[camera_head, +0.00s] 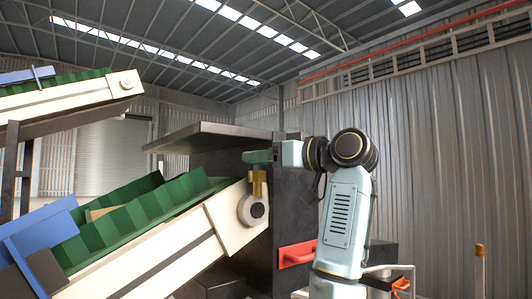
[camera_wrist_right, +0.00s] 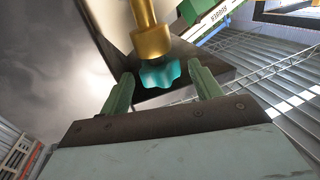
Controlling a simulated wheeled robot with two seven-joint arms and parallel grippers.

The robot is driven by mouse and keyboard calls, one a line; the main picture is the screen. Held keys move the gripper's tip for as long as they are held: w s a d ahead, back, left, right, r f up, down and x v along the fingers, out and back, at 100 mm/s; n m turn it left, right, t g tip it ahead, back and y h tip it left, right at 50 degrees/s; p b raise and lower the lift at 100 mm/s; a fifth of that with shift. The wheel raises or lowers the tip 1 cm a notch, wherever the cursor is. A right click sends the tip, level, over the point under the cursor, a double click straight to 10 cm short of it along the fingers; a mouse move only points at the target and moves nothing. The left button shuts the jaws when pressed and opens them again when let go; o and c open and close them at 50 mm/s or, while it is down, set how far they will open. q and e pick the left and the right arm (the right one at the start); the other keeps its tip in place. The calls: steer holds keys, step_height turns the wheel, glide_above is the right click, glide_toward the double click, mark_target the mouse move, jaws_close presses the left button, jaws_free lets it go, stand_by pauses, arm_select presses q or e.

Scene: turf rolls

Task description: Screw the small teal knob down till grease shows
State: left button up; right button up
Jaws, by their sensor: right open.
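The small teal knob (camera_wrist_right: 160,75) is a lobed cap on the end of a brass stem (camera_wrist_right: 150,35) in the right wrist view. In the head view the brass fitting (camera_head: 258,184) stands above the round bearing at the conveyor's upper end; I cannot make out the knob apart from the fingers there. My right gripper (camera_head: 258,156) is at the top of the fitting. In the wrist view its two green fingers are open, one on each side of the knob, with gaps showing. I see no grease. My left gripper is not in view.
The inclined conveyor (camera_head: 222,222) with a green ribbed belt rises from the lower left. A dark housing (camera_head: 278,215) with an overhanging plate (camera_head: 195,133) stands behind the fitting. Another conveyor (camera_head: 75,98) is at upper left.

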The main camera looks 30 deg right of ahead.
steer(key=c, duration=1)
steer(key=shift+h, duration=0.3)
steer(key=shift+w+a+m+g+h, duration=0.1)
steer(key=shift+a+m+g+h, duration=0.4)
steer(key=shift+m+h, duration=1.95)
steer(key=shift+w+a+m+g+h, duration=0.1)
steer(key=shift+a+m+g+h, duration=0.45)
steer(key=shift+m+h, duration=1.9)
steer(key=shift+w+a+m+g+h, duration=0.15)
steer(key=shift+m+g+h, duration=0.85)
steer(key=shift+h, duration=2.7)
steer(key=shift+m, duration=0.3)
